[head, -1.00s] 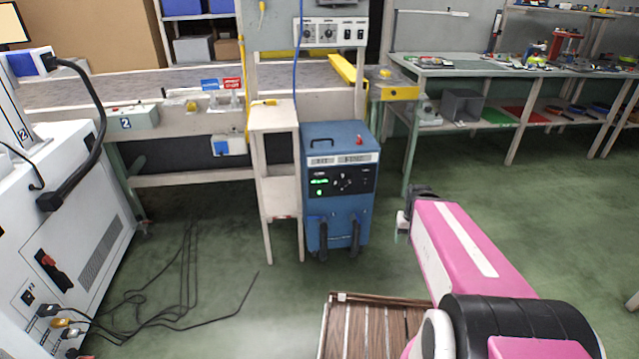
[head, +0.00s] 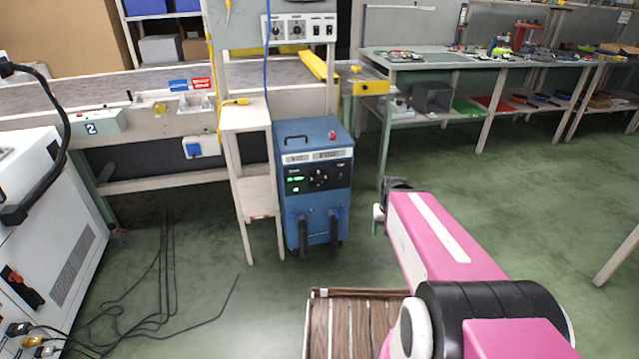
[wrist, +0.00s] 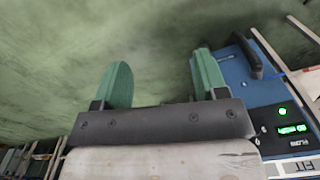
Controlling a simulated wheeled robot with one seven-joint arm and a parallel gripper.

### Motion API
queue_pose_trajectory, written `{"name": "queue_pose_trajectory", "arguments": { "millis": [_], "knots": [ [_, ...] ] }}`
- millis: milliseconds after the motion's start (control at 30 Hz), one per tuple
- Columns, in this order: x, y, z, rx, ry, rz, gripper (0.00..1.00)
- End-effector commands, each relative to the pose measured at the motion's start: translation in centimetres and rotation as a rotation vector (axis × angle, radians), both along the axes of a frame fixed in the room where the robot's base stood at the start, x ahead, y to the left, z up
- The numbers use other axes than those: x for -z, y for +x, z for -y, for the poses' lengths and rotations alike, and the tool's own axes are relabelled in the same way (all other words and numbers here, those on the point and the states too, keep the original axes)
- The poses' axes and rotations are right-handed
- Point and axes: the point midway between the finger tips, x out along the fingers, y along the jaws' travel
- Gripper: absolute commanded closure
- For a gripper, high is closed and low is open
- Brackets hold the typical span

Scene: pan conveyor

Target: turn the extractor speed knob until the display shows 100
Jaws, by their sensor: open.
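A blue floor-standing machine (head: 340,163) with a black front panel, small dark knobs (head: 319,177) and a green-lit display (head: 296,179) stands near the middle of the head view. The display's figures are too small to read there. In the wrist view the machine (wrist: 240,75) lies at the right edge with a green light and a green display (wrist: 292,129). Its figures are unclear and its knob cannot be made out. My gripper (wrist: 162,78) is open and empty, its two green fingers apart. In the head view it is right of the machine, not touching it.
A cream stand (head: 243,117) adjoins the machine's left side, below a grey panel with two knobs (head: 297,30). A white cabinet (head: 50,190) is at left, with black cables on the floor. Green floor (head: 500,190) is open at right, before workbenches.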

Motion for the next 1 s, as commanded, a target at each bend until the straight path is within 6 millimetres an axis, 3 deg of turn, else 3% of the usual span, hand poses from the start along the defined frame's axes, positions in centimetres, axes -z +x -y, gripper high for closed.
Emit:
{"name": "queue_pose_trajectory", "arguments": {
  "millis": [167, 333, 667, 800, 1000],
  "knots": [
    [0.1, 0.1, 0.0, -0.002, -0.001, 0.004, 0.34],
    [1.1, 2.4, -0.5, -0.055, -0.016, 0.083, 0.34],
    [4.7, 12.9, -3.6, -0.355, -0.128, 0.513, 0.34],
    [5.5, 17.2, -6.1, -0.514, -0.194, 0.73, 0.34],
    [5.9, 21.9, -10.7, -0.736, -0.296, 1.045, 0.34]
  ]
}}
